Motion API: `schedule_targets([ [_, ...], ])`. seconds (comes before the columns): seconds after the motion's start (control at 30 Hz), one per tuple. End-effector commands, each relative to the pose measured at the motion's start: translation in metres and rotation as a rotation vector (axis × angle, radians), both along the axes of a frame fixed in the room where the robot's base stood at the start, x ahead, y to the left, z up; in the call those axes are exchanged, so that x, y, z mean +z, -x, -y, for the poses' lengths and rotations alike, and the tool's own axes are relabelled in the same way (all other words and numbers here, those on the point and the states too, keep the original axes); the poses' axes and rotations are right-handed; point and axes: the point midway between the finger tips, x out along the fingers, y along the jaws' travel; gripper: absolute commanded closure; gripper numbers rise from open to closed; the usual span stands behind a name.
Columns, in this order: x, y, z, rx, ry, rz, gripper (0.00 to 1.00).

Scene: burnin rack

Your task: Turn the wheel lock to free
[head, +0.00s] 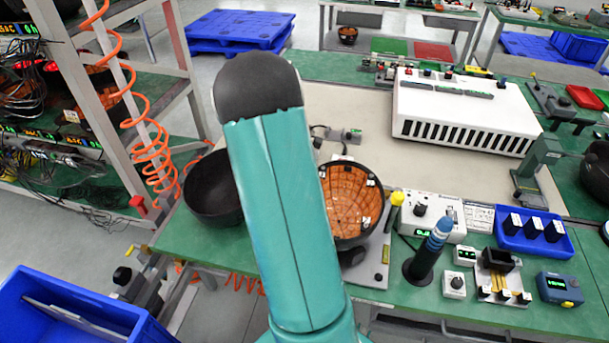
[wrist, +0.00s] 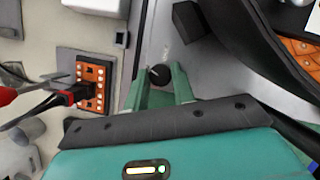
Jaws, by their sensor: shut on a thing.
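In the wrist view, the wheel lock appears as a small dark round knob (wrist: 160,73) with a pale pointer line, on a grey metal plate (wrist: 192,60). The two green fingers of my gripper (wrist: 162,80) stand on either side of it and are closed on it. The pointer slants up to the left; I cannot tell from it which setting the lock is in. In the head view, my teal arm hides the gripper and the knob. A black bowl lined with orange panels (head: 350,198) is held tilted above the plate, and its dark rim (wrist: 245,45) shows in the wrist view.
An orange board (wrist: 90,85) with a black plug and cable lies left of my gripper. A second black bowl (head: 212,190) sits left of my arm. A control box (head: 425,215), a blue-topped tool in a holder (head: 428,250) and a blue tray (head: 535,236) stand right.

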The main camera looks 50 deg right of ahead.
Motion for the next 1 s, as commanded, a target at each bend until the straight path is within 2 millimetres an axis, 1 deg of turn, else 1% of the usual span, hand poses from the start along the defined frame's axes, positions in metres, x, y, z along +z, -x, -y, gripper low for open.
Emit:
schedule_targets([
  [0.13,0.0004,0.0006,0.0,0.072,0.0,0.0,0.98],
  [0.3,0.0004,0.0003,0.0,0.121,0.001,0.001,0.98],
  [0.8,0.0003,0.0004,-0.0001,0.139,0.001,0.001,0.98],
  [0.83,0.0003,0.0004,-0.0001,0.139,0.001,0.001,0.71],
  [0.9,0.0002,0.0005,-0.0001,0.139,0.001,0.001,0.57],
  [0.93,0.0002,0.0005,-0.0001,0.139,0.001,0.001,0.53],
  [1.0,0.0001,0.0006,-0.0001,0.139,0.001,0.001,0.53],
])
